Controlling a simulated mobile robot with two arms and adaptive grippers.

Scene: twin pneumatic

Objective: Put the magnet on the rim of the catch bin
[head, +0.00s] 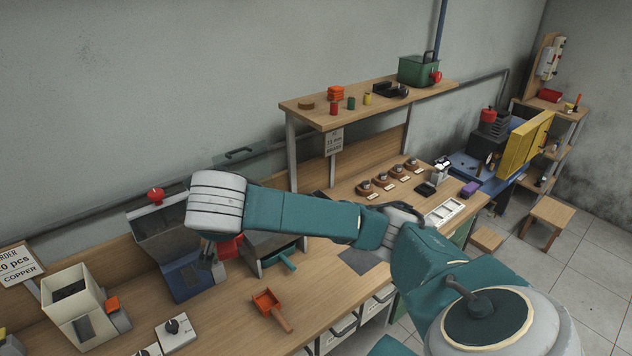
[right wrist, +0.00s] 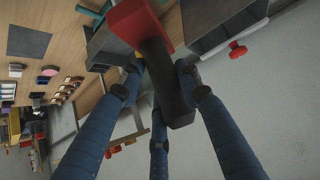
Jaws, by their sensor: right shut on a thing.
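A red block with a dark bar (right wrist: 160,70), which looks like the magnet, is held between the blue fingers of my right gripper (right wrist: 157,82). In the head view, part of its red body (head: 231,248) shows below my forearm's end, above the workbench; most of the gripper is hidden there. A grey housing with a teal tray and handle (head: 281,257) stands just right of it. This may be the catch bin, but I cannot tell for sure. I cannot tell whether the magnet touches anything. My left gripper is out of view.
A blue-grey machine with a red knob (head: 170,250) stands left of the held block. An orange scoop (head: 268,303) lies on the bench in front. A cream hopper (head: 77,305) is at the left. A shelf (head: 365,100) rises behind. Bare bench (head: 225,315) lies around the scoop.

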